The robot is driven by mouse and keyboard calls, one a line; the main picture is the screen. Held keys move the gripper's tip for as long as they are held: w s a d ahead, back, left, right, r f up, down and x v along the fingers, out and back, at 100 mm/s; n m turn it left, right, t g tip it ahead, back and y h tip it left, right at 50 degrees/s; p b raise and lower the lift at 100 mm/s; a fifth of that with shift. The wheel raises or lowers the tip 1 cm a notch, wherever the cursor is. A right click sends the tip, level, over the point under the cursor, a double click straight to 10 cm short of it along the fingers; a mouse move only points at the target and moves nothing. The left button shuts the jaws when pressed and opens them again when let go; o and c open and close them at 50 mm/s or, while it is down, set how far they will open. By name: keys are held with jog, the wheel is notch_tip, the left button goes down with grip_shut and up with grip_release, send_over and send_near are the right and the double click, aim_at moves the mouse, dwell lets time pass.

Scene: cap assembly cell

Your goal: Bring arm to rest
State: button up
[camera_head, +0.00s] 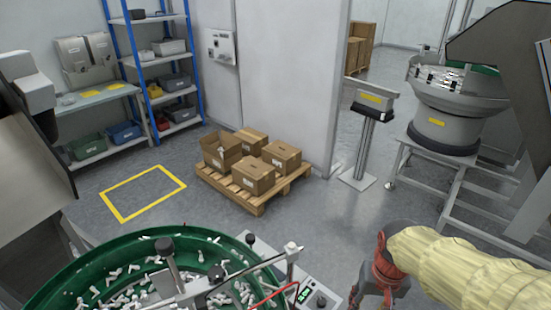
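My arm, in a pale yellow cover, enters from the right edge at the bottom right of the head view. My gripper (375,297), red-brown and dark, points down at its end. Its finger parts stand apart, but the tips meet the bottom edge of the picture, so I cannot tell whether it is open or shut. I see nothing held in the visible part.
A green bowl feeder (75,270) with many small pale parts is at the lower left, beside a control box (318,292). A pallet (257,205) with several cartons stands mid-floor. A grey feeder (436,135) is at right. Grey floor (315,230) between is clear.

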jog(key=s+a+r+n+t, duration=0.1)
jog(key=s+r+t, duration=0.1)
jog(key=r, duration=0.5)
jog(key=s+a+r+n+t, duration=0.1)
jog(key=s+a+r+t, duration=0.1)
jog(key=r, duration=0.4)
jog(key=shift+s+r+t, duration=0.4)
jog(key=shift+s+t, duration=0.1)
jog(key=shift+s, duration=0.35)
jog(key=shift+o, duration=0.2)
